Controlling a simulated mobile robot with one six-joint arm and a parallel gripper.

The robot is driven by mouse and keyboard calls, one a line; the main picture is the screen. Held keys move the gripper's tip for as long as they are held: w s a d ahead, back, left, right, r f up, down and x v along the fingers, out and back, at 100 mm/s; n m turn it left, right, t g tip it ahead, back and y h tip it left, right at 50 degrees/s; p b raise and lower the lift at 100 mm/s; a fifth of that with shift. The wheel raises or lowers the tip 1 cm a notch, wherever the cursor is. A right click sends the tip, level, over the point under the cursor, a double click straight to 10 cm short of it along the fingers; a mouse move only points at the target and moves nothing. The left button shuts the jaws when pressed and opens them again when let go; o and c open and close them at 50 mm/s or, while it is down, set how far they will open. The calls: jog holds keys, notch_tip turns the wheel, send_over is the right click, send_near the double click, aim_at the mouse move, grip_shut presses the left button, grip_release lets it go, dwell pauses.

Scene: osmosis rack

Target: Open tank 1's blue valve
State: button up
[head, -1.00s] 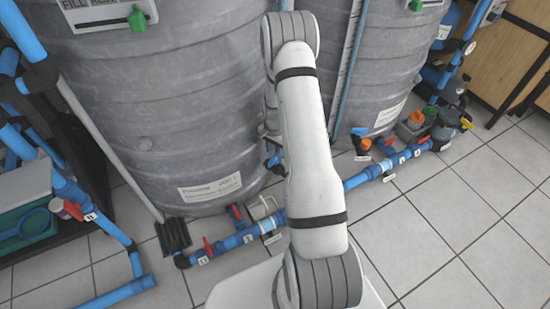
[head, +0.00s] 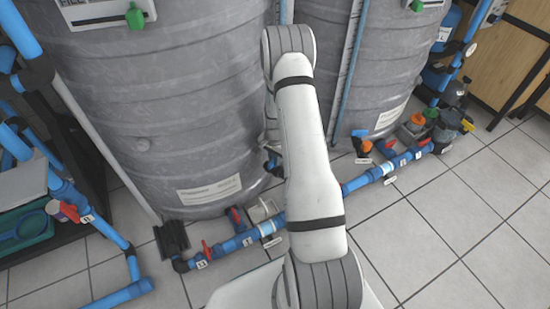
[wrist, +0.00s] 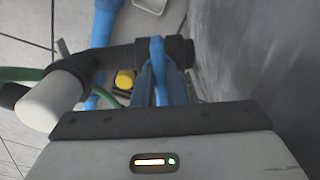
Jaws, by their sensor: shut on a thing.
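The blue valve handle (wrist: 157,62) stands upright in the middle of the wrist view, against a dark horizontal fitting beside the grey tank wall. My gripper (wrist: 158,88) is shut on this handle, just beyond the dark front edge of its body. In the head view, a small blue and black valve part (head: 272,160) shows at the tank's right side, partly behind my arm. The large grey tank (head: 160,110) bears a white label too small to read surely. My gripper is hidden behind my arm in the head view.
Blue pipes with red handles (head: 207,249) run along the floor before the tanks. A second grey tank (head: 385,70) stands to the right. In the wrist view, a white-ended pipe (wrist: 50,105) and a yellow knob (wrist: 125,80) are close left. Tiled floor (head: 450,230) is clear at right.

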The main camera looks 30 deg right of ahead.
jog(key=shift+d, duration=0.1)
grip_shut()
jog(key=shift+n, duration=0.3)
jog(key=n+p, duration=0.1)
jog(key=n, duration=0.7)
jog(key=shift+p, duration=0.35)
jog(key=n, duration=0.4)
jog(key=shift+n, duration=0.3)
jog(key=shift+n+p, duration=0.45)
jog(key=shift+n, duration=1.85)
